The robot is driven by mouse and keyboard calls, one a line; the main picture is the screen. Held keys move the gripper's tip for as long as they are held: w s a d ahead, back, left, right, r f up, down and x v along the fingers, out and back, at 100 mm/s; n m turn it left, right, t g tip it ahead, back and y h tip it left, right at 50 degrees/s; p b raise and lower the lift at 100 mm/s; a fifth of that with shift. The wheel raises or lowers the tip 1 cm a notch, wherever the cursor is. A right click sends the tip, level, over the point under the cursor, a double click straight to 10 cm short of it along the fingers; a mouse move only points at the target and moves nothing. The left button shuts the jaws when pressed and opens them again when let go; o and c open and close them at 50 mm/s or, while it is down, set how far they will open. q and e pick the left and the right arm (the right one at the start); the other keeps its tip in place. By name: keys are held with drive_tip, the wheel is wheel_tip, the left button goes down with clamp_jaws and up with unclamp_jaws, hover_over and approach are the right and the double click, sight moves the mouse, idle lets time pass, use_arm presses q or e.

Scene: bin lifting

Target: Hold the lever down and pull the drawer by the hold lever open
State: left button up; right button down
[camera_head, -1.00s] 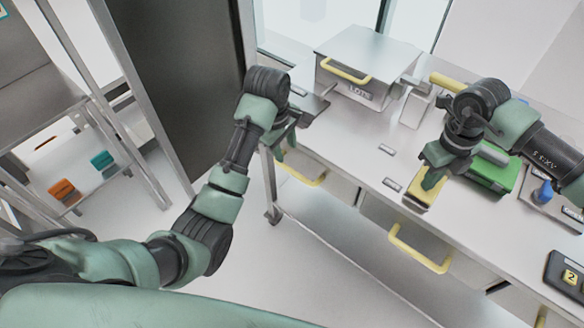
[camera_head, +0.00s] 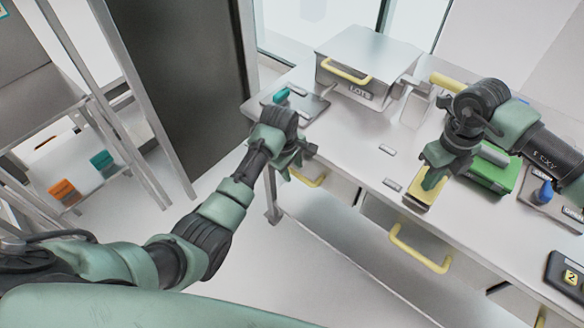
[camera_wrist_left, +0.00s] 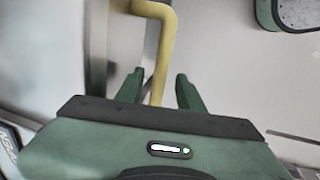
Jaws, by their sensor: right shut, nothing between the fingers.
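The left drawer's yellow handle (camera_head: 309,179) is on the front of the workbench. My left gripper (camera_head: 288,172) is beside it, pointing down. In the left wrist view the gripper's fingers (camera_wrist_left: 160,86) are apart, with the yellow handle (camera_wrist_left: 161,60) running between them; I cannot tell whether they touch it. My right gripper (camera_head: 431,181) is shut with nothing between its fingers. Its tips are at the yellow hold lever (camera_head: 417,198) on the bench's front edge, over the drawer with the wider yellow handle (camera_head: 418,250). That drawer's front is partly seen and looks closed.
The bench (camera_head: 345,140) carries a grey lidded box (camera_head: 365,60), a green case (camera_head: 492,175) behind the right gripper and a black number 2 block (camera_head: 567,275). A rack (camera_head: 40,140) with orange and teal pieces stands left. The floor before the bench is clear.

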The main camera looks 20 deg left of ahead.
use_arm(q)
drive_tip(key=shift+c, duration=0.4)
clamp_jaws()
drive_tip(key=shift+s, duration=0.1)
idle(0.9)
